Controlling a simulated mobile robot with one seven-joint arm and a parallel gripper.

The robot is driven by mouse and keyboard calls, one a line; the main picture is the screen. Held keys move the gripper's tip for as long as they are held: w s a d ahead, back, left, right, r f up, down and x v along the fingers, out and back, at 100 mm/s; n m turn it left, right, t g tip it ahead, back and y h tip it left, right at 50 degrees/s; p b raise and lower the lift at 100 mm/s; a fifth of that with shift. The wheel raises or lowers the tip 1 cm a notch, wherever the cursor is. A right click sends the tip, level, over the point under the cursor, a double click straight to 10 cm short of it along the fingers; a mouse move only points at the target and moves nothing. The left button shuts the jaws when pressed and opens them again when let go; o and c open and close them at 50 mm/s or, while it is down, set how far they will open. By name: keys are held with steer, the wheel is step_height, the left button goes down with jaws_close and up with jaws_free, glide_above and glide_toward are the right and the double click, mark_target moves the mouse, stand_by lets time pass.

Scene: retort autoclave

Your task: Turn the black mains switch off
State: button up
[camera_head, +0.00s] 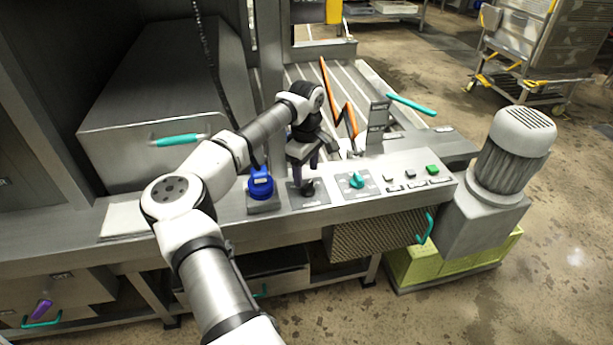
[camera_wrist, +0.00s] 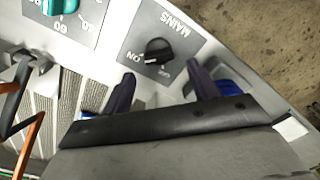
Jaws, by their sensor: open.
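The black mains switch (camera_wrist: 157,50) is a round rotary knob on a grey plate marked MAINS, with ON at its left and a partly hidden label at its lower right in the wrist view. Its pale mark seems to lie toward ON. In the head view the switch (camera_head: 307,188) shows on the sloped control panel just below my gripper (camera_head: 303,172). In the wrist view my gripper (camera_wrist: 160,70) is open, its two dark fingers on either side of the knob's near edge. It holds nothing. I cannot tell whether a finger touches the knob.
A blue plug-like fitting (camera_head: 260,184) stands left of the switch. A teal dial (camera_head: 356,180) is to the right, with a green button (camera_head: 432,169) farther right. An orange lever (camera_head: 348,115) rises behind the panel. A grey motor (camera_head: 515,150) stands at the right end.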

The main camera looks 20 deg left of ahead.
mark_target(308, 188)
steer(key=shift+f+p, duration=0.4)
steer(key=shift+f, duration=1.65)
steer(key=shift+c, duration=0.4)
steer(key=c, duration=0.9)
